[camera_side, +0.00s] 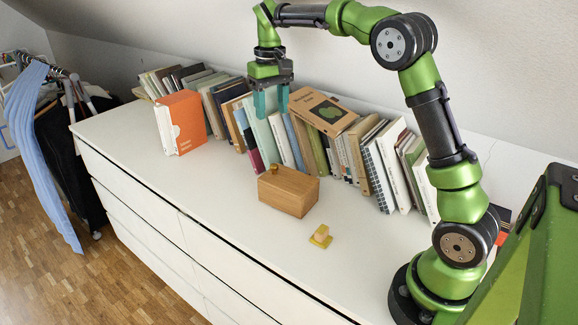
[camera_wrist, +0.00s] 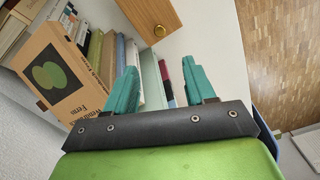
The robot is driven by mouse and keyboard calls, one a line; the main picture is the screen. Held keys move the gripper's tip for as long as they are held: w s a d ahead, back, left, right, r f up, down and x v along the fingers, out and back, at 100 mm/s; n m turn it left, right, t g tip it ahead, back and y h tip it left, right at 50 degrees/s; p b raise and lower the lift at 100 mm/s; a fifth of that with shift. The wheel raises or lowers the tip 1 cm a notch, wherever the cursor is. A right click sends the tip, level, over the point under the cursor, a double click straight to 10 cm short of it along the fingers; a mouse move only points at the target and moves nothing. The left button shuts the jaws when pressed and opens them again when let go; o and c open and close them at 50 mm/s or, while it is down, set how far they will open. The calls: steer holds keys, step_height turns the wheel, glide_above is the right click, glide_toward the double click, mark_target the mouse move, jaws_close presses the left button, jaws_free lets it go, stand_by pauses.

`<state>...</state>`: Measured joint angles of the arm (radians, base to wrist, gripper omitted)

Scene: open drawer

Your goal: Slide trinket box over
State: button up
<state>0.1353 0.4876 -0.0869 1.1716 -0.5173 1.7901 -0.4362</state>
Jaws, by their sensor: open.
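The trinket box (camera_side: 289,190) is a wooden box with a small round knob on its lid. It sits on the white dresser top, in front of the row of books.
A long row of books (camera_side: 340,145) lines the wall behind the box. An orange book or binder (camera_side: 180,122) stands at the left. A small yellow object (camera_side: 320,237) lies in front of the box. The white dresser top (camera_side: 225,205) is clear to the left.

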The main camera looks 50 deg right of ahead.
mark_target(273, 165)
step_height(273, 165, down, 17)
steer(key=shift+r, duration=0.2)
stand_by(0.3)
steer(key=shift+c, duration=0.4)
jaws_close()
stand_by(1.0)
